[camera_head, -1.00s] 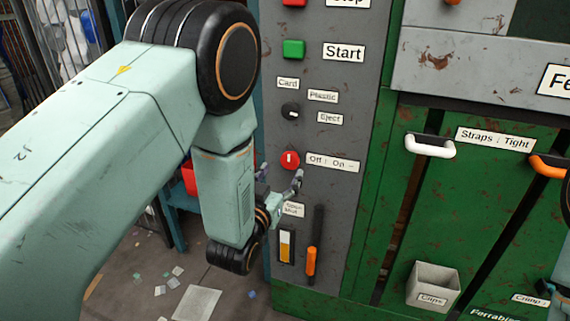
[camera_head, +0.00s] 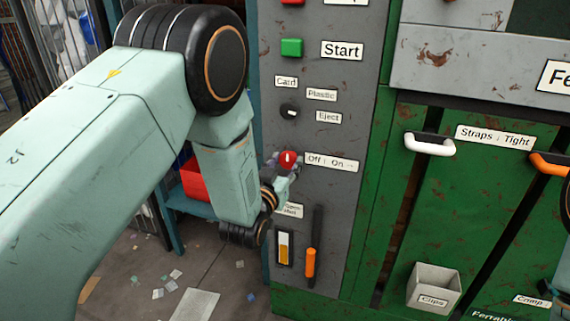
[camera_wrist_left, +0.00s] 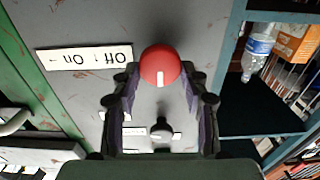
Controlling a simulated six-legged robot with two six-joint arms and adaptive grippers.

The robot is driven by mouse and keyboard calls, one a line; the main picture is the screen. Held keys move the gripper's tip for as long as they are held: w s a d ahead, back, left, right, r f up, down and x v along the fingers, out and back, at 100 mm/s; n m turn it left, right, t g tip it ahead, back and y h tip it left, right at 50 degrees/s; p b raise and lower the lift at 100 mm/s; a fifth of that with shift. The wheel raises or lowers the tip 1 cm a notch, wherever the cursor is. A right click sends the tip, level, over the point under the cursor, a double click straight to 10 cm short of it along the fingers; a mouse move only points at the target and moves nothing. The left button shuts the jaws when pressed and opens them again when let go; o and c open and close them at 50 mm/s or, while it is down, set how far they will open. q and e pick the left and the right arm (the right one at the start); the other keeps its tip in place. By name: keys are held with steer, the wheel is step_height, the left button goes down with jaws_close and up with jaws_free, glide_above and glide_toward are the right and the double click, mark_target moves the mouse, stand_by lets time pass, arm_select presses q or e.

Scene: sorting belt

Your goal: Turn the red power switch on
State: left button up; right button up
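The red power switch (camera_head: 287,158) is a round knob on the grey panel, left of the "Off : On" label (camera_head: 332,163). Its white mark points about straight up in the head view. In the left wrist view the red knob (camera_wrist_left: 160,62) appears upside down, with its mark toward the picture's bottom. My left gripper (camera_head: 282,164) is at the knob. In the wrist view its two fingers (camera_wrist_left: 160,74) stand apart, one on each side of the knob; I cannot tell whether they touch it. My right gripper does not show clearly.
Above the switch are a dark selector knob (camera_head: 289,111) and a green Start button (camera_head: 292,47). Below it is an orange-handled lever (camera_head: 310,262). Green doors with a white handle (camera_head: 430,145) and a clips bin (camera_head: 434,287) stand right. A blue shelf frame stands left.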

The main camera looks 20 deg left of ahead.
arm_select(q)
steer(key=c, duration=0.6)
steer(key=shift+m, duration=0.3)
steer(key=m+p, duration=0.1)
steer(key=m, duration=0.2)
steer(key=shift+d, duration=0.1)
steer(key=m, duration=0.3)
steer(key=shift+m+p, duration=0.3)
steer(key=shift+p, duration=0.05)
steer(key=m, duration=0.5)
steer(key=shift+d+f+p, duration=0.15)
steer(key=shift+p, duration=0.15)
steer(key=m, duration=0.5)
steer(key=shift+m, duration=0.3)
